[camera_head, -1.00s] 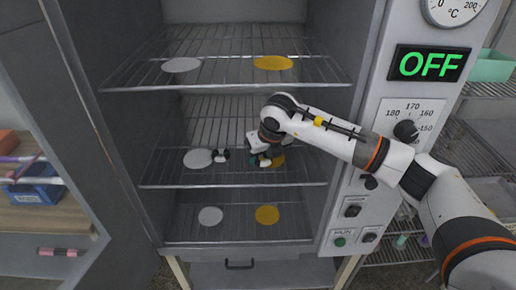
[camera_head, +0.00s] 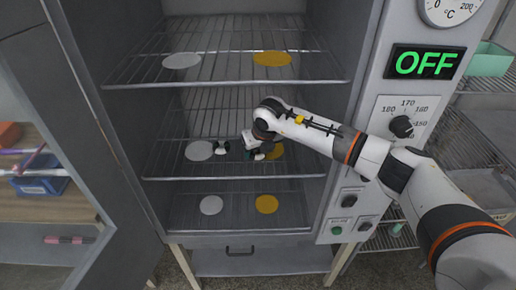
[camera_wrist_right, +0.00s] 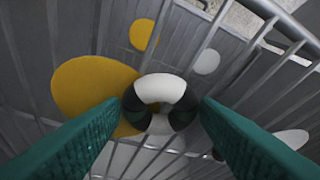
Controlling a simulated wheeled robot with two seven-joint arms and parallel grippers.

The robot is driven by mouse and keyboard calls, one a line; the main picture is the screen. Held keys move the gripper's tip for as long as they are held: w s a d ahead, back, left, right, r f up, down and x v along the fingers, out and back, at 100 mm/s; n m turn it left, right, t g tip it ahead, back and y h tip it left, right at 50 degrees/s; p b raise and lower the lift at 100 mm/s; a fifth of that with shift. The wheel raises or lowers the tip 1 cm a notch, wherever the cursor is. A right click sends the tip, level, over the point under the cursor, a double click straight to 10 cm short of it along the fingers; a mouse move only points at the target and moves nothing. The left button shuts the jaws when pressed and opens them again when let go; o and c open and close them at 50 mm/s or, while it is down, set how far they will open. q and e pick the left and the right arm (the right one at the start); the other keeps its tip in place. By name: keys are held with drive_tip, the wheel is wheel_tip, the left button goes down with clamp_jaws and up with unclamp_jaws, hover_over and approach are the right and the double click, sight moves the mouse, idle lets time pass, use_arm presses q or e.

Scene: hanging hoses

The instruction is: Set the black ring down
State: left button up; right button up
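The black ring (camera_wrist_right: 185,108), dark at the sides with white parts, sits between the two green fingertips of my right gripper (camera_wrist_right: 160,106) in the right wrist view. The fingers appear shut on its two sides. In the head view my right gripper (camera_head: 252,152) is inside the oven cabinet at the middle shelf (camera_head: 235,178), just left of a yellow disc (camera_head: 276,150). The disc also shows left of the ring in the wrist view (camera_wrist_right: 85,85). I cannot tell whether the ring touches the shelf. My left gripper is not in view.
A small black-and-white object (camera_head: 221,147) lies between my gripper and a white disc (camera_head: 199,150) on the middle shelf. The upper shelf (camera_head: 225,83) and the bottom level each have one white and one yellow disc. The control panel (camera_head: 400,150) stands to the right.

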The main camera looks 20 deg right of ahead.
drive_tip(key=o, duration=0.3)
drive_tip(key=shift+o, duration=0.2)
drive_tip(key=shift+r, duration=0.1)
drive_tip(key=shift+s+r, duration=0.1)
drive_tip(key=shift+r, duration=0.05)
drive_tip(key=b+v, duration=0.2)
drive_tip(key=shift+s+r+b, duration=0.1)
drive_tip(key=shift+r+b, duration=0.05)
drive_tip(key=shift+b, duration=0.2)
drive_tip(key=s+d+b, duration=0.1)
drive_tip(key=s+b, duration=0.3)
drive_tip(key=s, duration=0.8)
drive_tip(key=shift+d+r, duration=0.15)
drive_tip(key=shift+r, duration=0.05)
